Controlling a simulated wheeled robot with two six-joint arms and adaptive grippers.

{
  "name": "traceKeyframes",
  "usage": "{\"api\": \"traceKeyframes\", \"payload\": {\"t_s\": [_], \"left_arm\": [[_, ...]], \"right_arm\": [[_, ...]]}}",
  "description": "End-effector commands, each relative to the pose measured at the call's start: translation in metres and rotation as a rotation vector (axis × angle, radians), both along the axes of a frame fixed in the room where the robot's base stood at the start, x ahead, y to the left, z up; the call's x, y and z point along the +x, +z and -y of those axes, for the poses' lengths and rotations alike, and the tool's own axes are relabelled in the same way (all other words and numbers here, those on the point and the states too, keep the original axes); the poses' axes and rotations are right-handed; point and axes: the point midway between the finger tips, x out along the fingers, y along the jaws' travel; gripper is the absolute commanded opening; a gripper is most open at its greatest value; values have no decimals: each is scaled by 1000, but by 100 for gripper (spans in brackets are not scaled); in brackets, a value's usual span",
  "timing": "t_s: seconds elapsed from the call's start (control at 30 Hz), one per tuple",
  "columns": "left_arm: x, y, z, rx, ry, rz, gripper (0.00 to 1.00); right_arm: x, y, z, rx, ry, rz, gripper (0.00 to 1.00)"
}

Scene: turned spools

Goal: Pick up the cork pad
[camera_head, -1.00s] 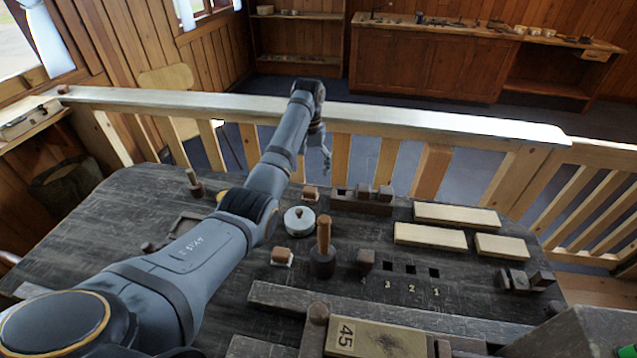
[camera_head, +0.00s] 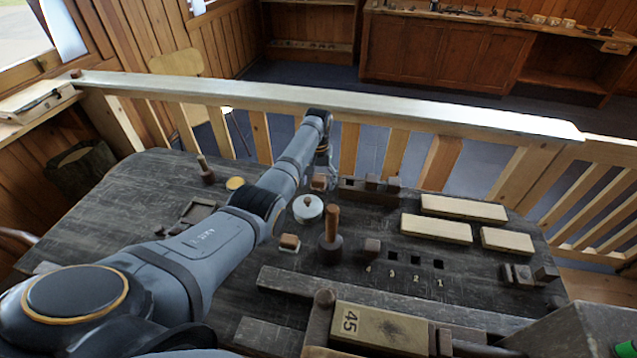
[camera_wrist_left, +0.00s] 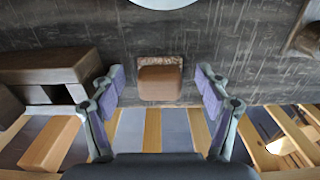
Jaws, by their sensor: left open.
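A small brown block, which I take to be the cork pad (camera_head: 318,182), lies on the dark bench near its far edge. In the left wrist view the brown block (camera_wrist_left: 160,83) has a rounded front and a paler speckled patch along its far side. My left gripper (camera_head: 327,172) is open and hangs close by the block in the head view. In the left wrist view the open fingers (camera_wrist_left: 160,90) stand on either side of the block, with gaps left and right. Contact does not show. My right gripper is not in view.
A similar block (camera_head: 289,243) lies nearer on the bench. A white lidded pot (camera_head: 308,208) and a wooden mallet (camera_head: 331,240) stand close. A dark slotted rack (camera_head: 370,192) is just right of the block. A railing (camera_head: 400,108) runs behind the bench.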

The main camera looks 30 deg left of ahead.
Motion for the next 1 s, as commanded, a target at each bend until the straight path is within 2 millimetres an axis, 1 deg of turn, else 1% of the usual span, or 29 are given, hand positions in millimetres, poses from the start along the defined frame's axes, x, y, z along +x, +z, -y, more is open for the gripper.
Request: {"api": "traceKeyframes", "payload": {"t_s": [0.13, 0.57, 0.87, 0.93, 1.0], "left_arm": [[0, 0, 0, 0, 0, 0, 75], [0, 0, 0, -1, 0, -2, 17], [-1, 1, 0, -1, 0, -3, 16], [0, 6, 0, -1, 0, -3, 16], [0, 15, 0, -1, 1, 1, 16]], "right_arm": [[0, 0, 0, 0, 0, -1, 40], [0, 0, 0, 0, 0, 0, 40], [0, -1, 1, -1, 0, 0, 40], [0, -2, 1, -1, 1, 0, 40], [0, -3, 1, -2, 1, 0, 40]]}}
